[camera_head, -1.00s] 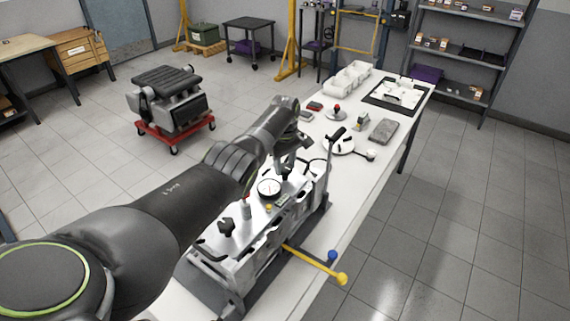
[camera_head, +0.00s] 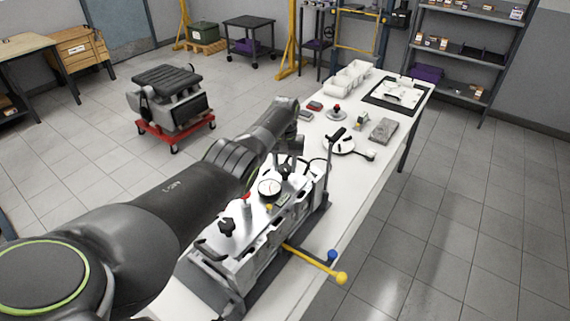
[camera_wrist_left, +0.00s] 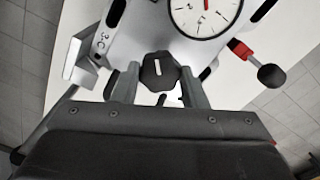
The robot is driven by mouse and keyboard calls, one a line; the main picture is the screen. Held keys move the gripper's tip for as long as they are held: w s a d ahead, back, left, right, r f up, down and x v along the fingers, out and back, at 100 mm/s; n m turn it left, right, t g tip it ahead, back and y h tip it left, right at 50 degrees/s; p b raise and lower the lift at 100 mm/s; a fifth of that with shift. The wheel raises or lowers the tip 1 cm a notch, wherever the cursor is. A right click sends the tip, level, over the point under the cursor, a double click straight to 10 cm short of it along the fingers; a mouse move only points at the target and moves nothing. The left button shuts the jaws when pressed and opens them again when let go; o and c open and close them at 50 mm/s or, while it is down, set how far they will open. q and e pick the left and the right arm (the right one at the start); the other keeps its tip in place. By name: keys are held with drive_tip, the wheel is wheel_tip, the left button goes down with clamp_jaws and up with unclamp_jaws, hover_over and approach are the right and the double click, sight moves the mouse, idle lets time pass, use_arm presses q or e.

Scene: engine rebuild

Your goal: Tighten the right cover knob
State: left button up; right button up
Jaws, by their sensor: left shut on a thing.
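The engine cover assembly (camera_head: 245,240) lies along the near end of the white table. A dark lobed knob (camera_head: 285,169) stands on its far part, beyond the round white gauge (camera_head: 269,188); my left gripper (camera_head: 288,157) is over it. In the left wrist view, the knob (camera_wrist_left: 159,72), with a white mark on its top, sits between the two fingertips of my left gripper (camera_wrist_left: 160,78), which is shut on it. A second dark knob (camera_head: 227,227) stands free on the cover's near part. My right gripper is in neither view.
A yellow-ended bar (camera_head: 318,265) sticks out from the assembly's right side. Farther along the table are a white dish (camera_head: 338,145), a grey block (camera_head: 384,131), and white bins (camera_head: 350,78). A red engine dolly (camera_head: 175,133) stands on the floor at left.

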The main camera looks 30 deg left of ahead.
use_arm(q)
drive_tip(key=m, duration=0.3)
drive_tip(key=shift+m, duration=0.3)
drive_tip(key=m, duration=0.3)
drive_tip(key=shift+m, duration=0.3)
drive_tip(key=m, duration=0.3)
drive_tip(key=shift+m, duration=0.4)
drive_tip(key=m, duration=0.3)
drive_tip(key=shift+m+b, duration=0.3)
drive_tip(key=shift+b, duration=0.05)
drive_tip(key=m, duration=0.6)
drive_tip(key=shift+w+b, duration=0.1)
drive_tip(key=shift+b, duration=0.25)
drive_tip(key=m, duration=0.5)
drive_tip(key=shift+m, duration=0.3)
drive_tip(key=shift+b, duration=0.3)
drive_tip(key=o, duration=1)
